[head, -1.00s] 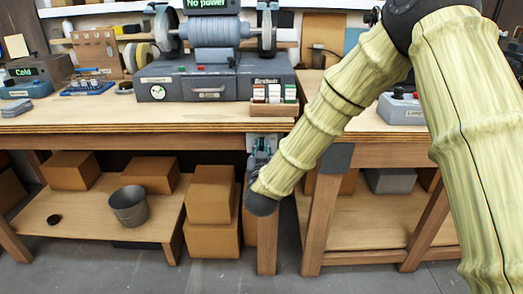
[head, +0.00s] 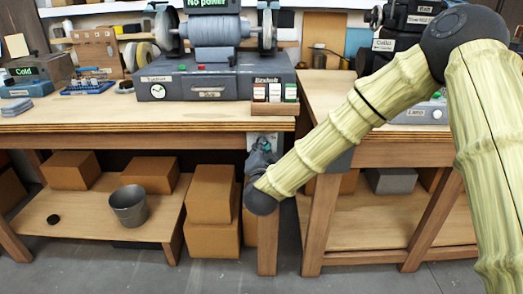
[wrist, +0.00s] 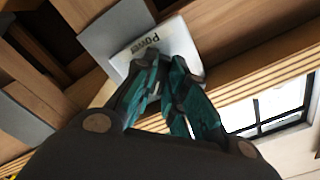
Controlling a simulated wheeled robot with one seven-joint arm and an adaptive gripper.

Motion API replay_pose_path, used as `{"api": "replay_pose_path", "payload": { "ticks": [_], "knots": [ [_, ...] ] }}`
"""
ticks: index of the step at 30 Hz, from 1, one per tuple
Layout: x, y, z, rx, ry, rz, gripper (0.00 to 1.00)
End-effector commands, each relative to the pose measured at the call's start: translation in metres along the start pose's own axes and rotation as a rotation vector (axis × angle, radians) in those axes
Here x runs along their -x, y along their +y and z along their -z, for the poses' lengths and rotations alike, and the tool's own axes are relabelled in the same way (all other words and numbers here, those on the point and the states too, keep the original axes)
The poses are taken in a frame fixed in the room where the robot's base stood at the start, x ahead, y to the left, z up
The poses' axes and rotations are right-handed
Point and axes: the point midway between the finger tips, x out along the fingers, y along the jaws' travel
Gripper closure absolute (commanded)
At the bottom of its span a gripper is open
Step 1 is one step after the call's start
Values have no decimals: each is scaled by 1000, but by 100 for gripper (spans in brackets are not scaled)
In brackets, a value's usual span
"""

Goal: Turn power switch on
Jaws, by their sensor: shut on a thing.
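The power switch plate (head: 262,137) is pale and fixed under the front edge of the bench, at the top of a leg. In the wrist view the plate (wrist: 122,62) reads "Power" and appears tilted. My gripper (head: 263,153) is right at the plate, its teal fingers (wrist: 168,62) close together over it. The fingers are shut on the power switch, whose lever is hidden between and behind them. A display (head: 207,3) above the grinder machine reads "No power" in green.
The grinder (head: 215,84) and a small box of labelled blocks (head: 274,93) stand on the bench above. Cardboard boxes (head: 212,193) and a metal bucket (head: 128,207) stand below. A second bench (head: 350,152) is at the right.

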Motion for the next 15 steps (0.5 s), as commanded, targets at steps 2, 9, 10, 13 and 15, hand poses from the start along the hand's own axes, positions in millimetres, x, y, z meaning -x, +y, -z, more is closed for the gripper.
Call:
{"api": "replay_pose_path", "payload": {
  "ticks": [2,9,10,13,15],
  "knots": [
    [0,2,-1,-74,-2,-2,100],
    [0,2,-1,-301,-2,-3,100],
    [0,2,-1,-329,-2,-3,100],
    [1,1,-2,-418,-2,-2,100],
    [0,1,-1,-476,-1,-3,100]
  ]
}}
